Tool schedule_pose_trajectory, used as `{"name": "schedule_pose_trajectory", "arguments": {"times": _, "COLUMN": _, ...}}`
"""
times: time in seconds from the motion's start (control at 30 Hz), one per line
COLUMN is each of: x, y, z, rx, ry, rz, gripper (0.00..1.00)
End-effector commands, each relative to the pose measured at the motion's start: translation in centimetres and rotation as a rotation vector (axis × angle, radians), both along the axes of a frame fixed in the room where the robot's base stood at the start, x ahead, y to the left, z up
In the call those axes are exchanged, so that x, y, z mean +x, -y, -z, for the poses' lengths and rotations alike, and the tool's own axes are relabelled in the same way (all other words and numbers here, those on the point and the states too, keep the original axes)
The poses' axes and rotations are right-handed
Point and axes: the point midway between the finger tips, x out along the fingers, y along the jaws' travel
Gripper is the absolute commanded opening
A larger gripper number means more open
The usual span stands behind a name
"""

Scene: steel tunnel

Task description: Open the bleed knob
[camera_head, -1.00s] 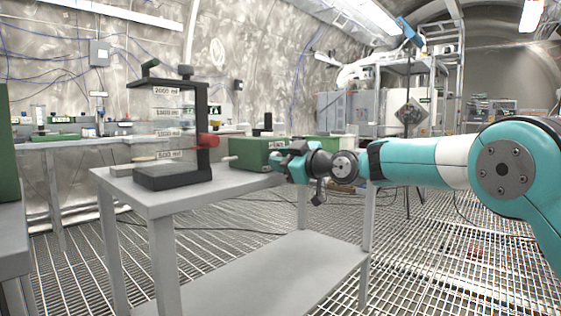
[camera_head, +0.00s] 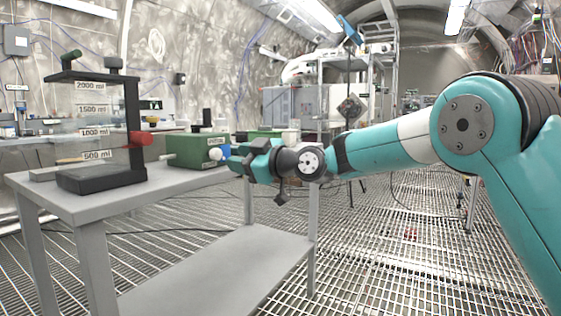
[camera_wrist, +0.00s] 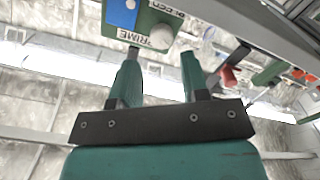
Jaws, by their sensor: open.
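A green box (camera_head: 190,150) stands on the grey table's far side in the head view. A blue part (camera_head: 226,152) and a white knob (camera_head: 215,154) show at its right end. In the wrist view the green box (camera_wrist: 112,32) is at the top, with a blue part (camera_wrist: 121,13), a round white knob (camera_wrist: 161,37), a PRIME label and a second label partly cut off. I cannot tell for sure which part is the bleed knob. My gripper (camera_wrist: 160,54) is open and empty, its fingertips short of the white knob. In the head view my gripper (camera_head: 236,160) is just right of the box.
A black stand (camera_head: 100,178) with volume labels and a red clamp (camera_head: 140,138) is on the left of the grey table (camera_head: 88,206). A lower shelf (camera_head: 215,275) juts out below.

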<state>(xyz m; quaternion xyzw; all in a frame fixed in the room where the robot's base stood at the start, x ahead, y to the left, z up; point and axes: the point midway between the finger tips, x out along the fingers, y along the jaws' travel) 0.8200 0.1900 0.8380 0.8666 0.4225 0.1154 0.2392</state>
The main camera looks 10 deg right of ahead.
Motion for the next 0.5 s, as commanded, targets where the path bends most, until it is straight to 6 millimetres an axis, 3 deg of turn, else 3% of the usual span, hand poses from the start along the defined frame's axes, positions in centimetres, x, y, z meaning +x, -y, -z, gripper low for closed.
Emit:
{"name": "schedule_pose_trajectory", "arguments": {"times": 0.2, "x": -3.4, "y": 4.7, "z": -0.1, "rx": 0.000, "ry": -0.004, "rz": 0.005, "gripper": 0.42}}
{"name": "schedule_pose_trajectory", "arguments": {"times": 0.5, "x": -6.5, "y": 8.7, "z": 0.1, "rx": -0.002, "ry": -0.003, "rz": 0.003, "gripper": 0.42}}
